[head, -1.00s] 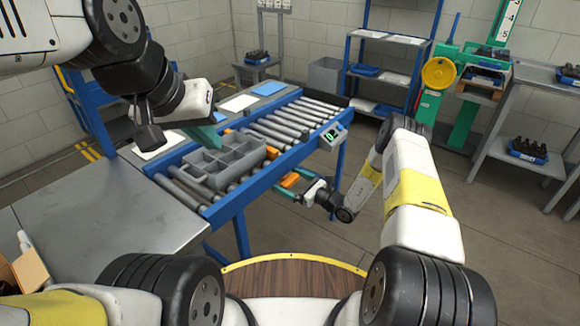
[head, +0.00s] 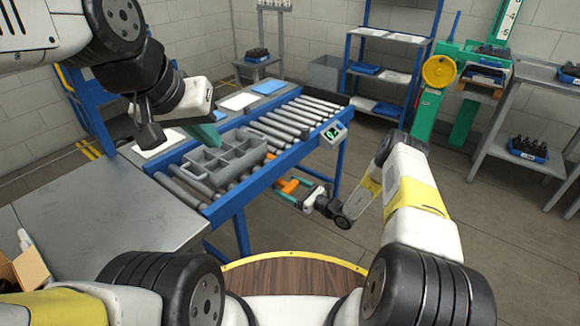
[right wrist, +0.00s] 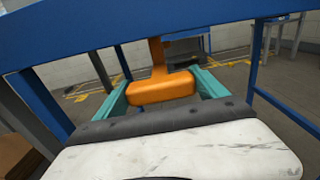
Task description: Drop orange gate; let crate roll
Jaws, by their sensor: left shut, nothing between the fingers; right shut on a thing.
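The grey crate (head: 226,163) with open, empty-looking compartments sits on the roller conveyor (head: 190,192). The orange gate's handle (head: 290,186) shows below the conveyor's blue near rail; a small orange bit shows by the crate's right end. In the right wrist view the orange handle (right wrist: 162,90) is a block on an upright stem. My right gripper (head: 288,190) has its teal fingers closed on the handle from both sides, under the rail. My left gripper (head: 205,135) is shut and empty above the conveyor's far side, behind the crate; its fingertips are partly hidden.
Free rollers (head: 305,118) run beyond the crate towards the back right. A bare grey table (head: 105,215) adjoins the conveyor at left. Blue shelves (head: 385,70) stand behind.

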